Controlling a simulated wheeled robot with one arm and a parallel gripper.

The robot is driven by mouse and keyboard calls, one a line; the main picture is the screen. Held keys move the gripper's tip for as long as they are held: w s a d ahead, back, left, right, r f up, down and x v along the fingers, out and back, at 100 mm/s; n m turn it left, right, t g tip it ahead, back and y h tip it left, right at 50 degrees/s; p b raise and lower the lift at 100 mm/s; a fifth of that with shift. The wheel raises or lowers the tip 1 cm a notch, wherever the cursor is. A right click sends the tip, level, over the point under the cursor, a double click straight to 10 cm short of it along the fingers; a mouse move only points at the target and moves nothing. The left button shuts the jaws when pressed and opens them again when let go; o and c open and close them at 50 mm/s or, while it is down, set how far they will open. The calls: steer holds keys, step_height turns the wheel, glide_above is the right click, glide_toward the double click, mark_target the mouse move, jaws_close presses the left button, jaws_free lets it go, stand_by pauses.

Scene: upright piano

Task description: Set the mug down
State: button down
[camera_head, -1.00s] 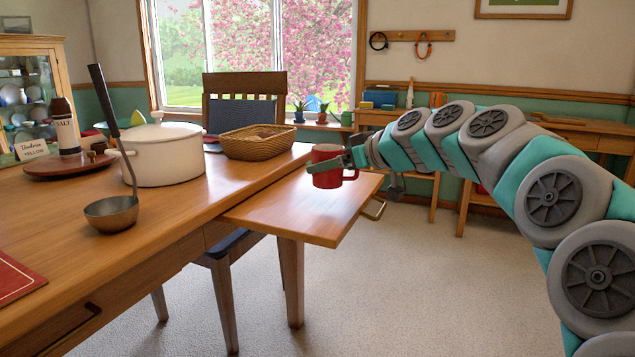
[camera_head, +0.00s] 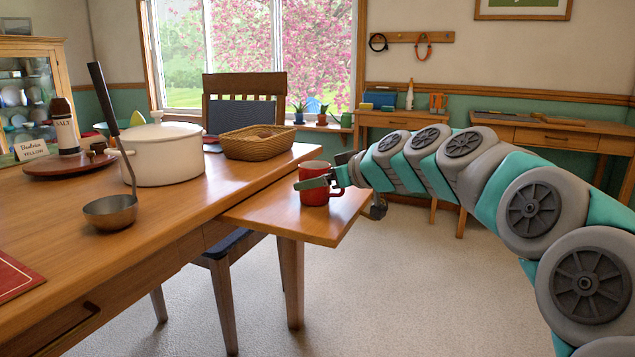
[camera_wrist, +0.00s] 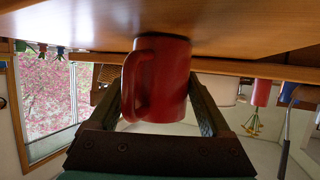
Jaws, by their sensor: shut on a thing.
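The red mug (camera_head: 313,194) is upright at the pull-out leaf (camera_head: 285,222) on the table's right side. My gripper (camera_head: 322,182) is shut on the mug from the right, one finger across its near side. In the wrist view, which is upside down, the mug (camera_wrist: 165,80) sits between the two fingers, with its handle toward the camera. Its base meets the wooden surface at the top of that picture. I cannot tell whether it touches or a thin gap is left.
A wicker basket (camera_head: 258,146), a white pot (camera_head: 165,158) and a ladle (camera_head: 112,208) stand on the main table (camera_head: 185,210), left of the leaf. A chair (camera_head: 245,88) is behind the table. The leaf's front part is clear.

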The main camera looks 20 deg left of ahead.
jaws_free()
steer(key=shift+f, duration=0.1)
steer(key=shift+r, duration=0.2)
steer(key=v, duration=1.2)
steer(key=shift+p, duration=0.35)
